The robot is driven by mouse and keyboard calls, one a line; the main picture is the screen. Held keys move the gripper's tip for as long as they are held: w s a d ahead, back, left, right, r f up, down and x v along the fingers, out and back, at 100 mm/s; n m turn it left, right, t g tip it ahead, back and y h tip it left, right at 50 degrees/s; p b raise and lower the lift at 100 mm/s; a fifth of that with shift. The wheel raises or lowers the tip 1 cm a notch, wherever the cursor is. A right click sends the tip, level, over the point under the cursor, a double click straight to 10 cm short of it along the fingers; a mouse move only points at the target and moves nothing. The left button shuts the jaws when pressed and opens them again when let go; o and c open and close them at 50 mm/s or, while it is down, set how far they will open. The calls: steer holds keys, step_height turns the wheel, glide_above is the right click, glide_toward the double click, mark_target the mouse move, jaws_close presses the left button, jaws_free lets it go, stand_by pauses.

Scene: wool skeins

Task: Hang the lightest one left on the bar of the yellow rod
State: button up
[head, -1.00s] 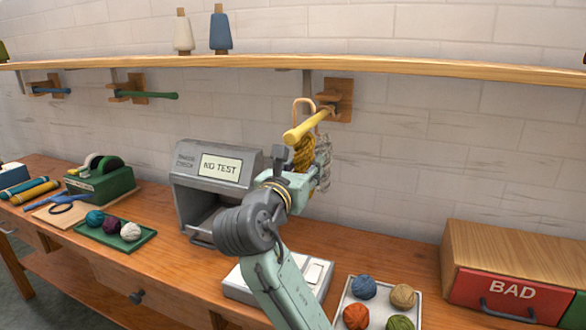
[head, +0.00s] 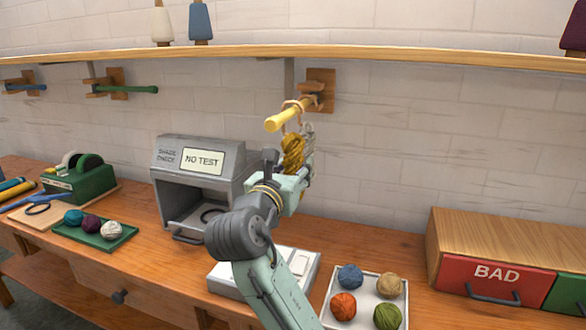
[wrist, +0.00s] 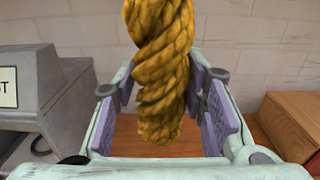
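The yellow rod (head: 287,117) juts from a wooden wall bracket under the shelf. A mustard twisted skein (head: 292,152) hangs just below it, with a tan loop (head: 297,104) at the rod; the loop appears to go over the bar. My gripper (head: 295,180) is under the rod, around the skein's lower part. In the wrist view the skein (wrist: 162,70) hangs between the two spread fingers (wrist: 165,105), with gaps visible beside its lower end. Something greyish shows behind the skein in the head view; I cannot tell what it is.
A green rod (head: 130,89) and a blue rod stand out at the left. The wooden shelf (head: 400,58) runs above. On the bench are the grey shade-check box (head: 165,165) reading NO TEST, a white tray (head: 333,290) of yarn balls, a green tray (head: 75,238) and the BAD drawer (head: 490,280).

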steer(key=o, duration=0.5)
